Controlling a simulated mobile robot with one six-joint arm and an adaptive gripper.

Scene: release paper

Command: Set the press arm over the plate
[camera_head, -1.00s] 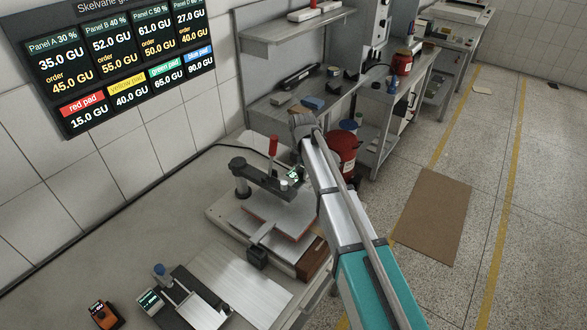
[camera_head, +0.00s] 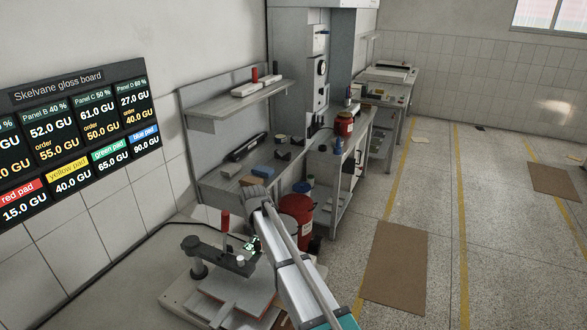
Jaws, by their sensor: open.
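The press stands on the bench at lower left. Its dark press arm (camera_head: 222,257) runs from a round post on the left toward the right, with a red-knobbed handle (camera_head: 225,222) upright on it. The flat plate (camera_head: 232,291) lies low on the press base, below and in front of the press arm in the picture. I cannot tell how squarely the press arm sits over the plate. My silver and teal arm crosses in front of the press's right side, its grey joint just right of the handle. I cannot make out my gripper; my arm's links seem to hide it.
A small greenish lit part (camera_head: 252,245) shows at the press arm's right end, partly behind my arm. A shelf (camera_head: 238,103) and the gloss board (camera_head: 82,135) are on the wall. Floor at right is open, with a brown mat (camera_head: 396,268).

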